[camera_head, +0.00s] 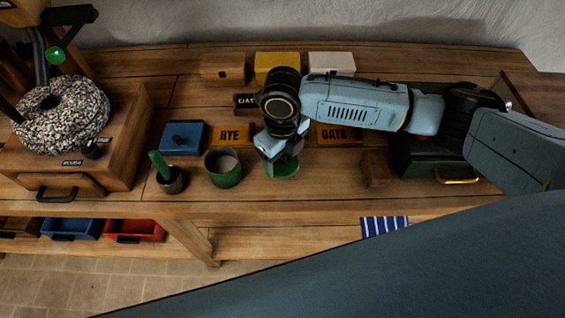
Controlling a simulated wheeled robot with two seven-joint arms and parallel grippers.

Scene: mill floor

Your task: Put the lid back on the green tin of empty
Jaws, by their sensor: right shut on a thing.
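A green tin (223,178) stands near the bench's front edge, with its round top uncovered and a greyish inside showing. My right gripper (279,154) is just right of the tin, pointing down. It is shut on a round green piece (285,171) that looks like the lid. The gripper hides part of this piece, and I cannot tell whether it touches the bench. The piece is apart from the tin. My left gripper is not in view.
A dark pot with a green stick (161,166) and a blue box (183,137) are left of the tin. RYE (233,133) and OATS (339,139) signs lie behind. A wooden block (376,169) is to the right. A speckled millstone (60,115) stands far left.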

